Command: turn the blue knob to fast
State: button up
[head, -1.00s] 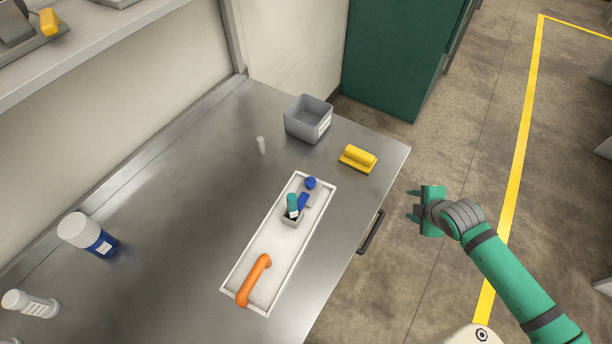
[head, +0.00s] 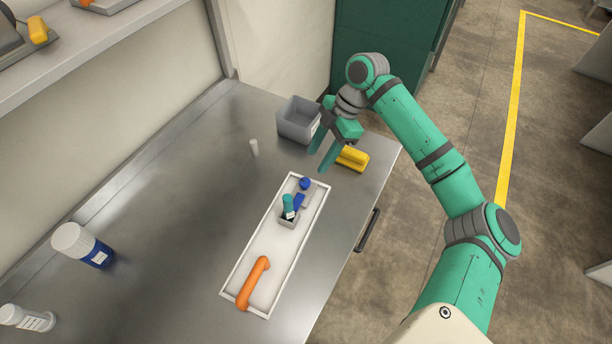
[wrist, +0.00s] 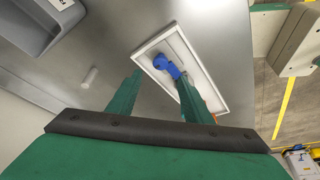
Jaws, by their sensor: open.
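The blue knob (head: 305,184) is a small round knob at the far end of a white-rimmed tray (head: 237,268) on the steel bench. It also shows in the wrist view (wrist: 160,62), partly overlapped by blue parts beside it. A blue piece (head: 299,201) lies close to the knob, and a teal-topped item (head: 288,204) stands in a small grey holder in the tray. I cannot read any setting marks on the knob. My gripper (head: 320,163) is open and empty, above the bench just beyond the tray's far end, apart from the knob.
A grey bin (head: 296,121) and a yellow block (head: 352,159) stand close to my gripper. An orange handle (head: 253,283) is at the tray's near end.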

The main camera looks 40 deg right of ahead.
aim_at(306, 181)
jog(key=x, duration=0.9)
jog(key=shift+s+f, duration=0.1)
jog(key=shift+f, duration=0.2)
jog(key=shift+c, duration=0.7)
jog(key=c, duration=0.9)
